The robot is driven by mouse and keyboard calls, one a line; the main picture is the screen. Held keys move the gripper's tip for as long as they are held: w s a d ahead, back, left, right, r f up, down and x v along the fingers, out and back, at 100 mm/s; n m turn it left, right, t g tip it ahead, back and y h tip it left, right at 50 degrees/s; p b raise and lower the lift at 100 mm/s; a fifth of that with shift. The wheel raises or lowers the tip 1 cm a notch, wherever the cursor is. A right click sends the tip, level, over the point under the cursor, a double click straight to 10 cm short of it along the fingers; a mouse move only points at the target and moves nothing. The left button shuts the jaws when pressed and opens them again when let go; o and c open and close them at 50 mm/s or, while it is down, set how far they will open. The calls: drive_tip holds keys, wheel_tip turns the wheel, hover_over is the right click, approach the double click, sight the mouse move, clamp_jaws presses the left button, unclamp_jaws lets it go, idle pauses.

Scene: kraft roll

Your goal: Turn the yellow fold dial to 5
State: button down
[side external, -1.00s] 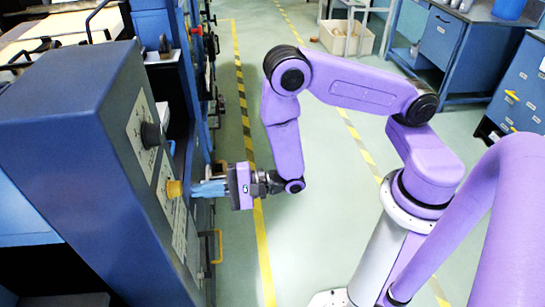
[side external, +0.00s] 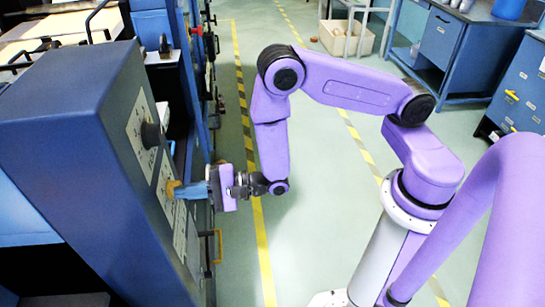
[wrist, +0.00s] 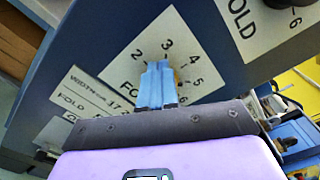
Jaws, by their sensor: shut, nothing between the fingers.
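The yellow fold dial (side external: 172,189) sticks out from a pale plate on the sloping face of the blue machine cabinet. My gripper (side external: 184,190) is at the dial, its blue fingers level with it and closed together with nothing between them. The numbers 2 to 6 are readable on the dial plate (wrist: 205,93) around the fingers. The dial's pointer is hidden, so its setting cannot be read. I cannot tell whether the fingers touch the dial.
A black knob (side external: 150,135) sits above the dial on its own white plate (side external: 137,121). The blue cabinet (side external: 55,140) fills the left. The floor between it and my arm is clear, with a yellow-black striped line (side external: 263,250). Blue workbenches (side external: 450,45) stand at the back right.

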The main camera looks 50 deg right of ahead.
drive_tip(key=shift+w+d+f, duration=0.15)
drive_tip(key=shift+d+f, duration=0.05)
idle(0.4)
drive_tip(key=shift+s+a+r, duration=0.2)
drive_tip(key=shift+s+r, duration=0.05)
drive_tip(key=shift+s, duration=0.05)
drive_tip(key=shift+s+d, duration=0.15)
drive_tip(key=shift+s, duration=0.05)
drive_tip(key=v, duration=0.5)
drive_tip(key=shift+s, duration=0.25)
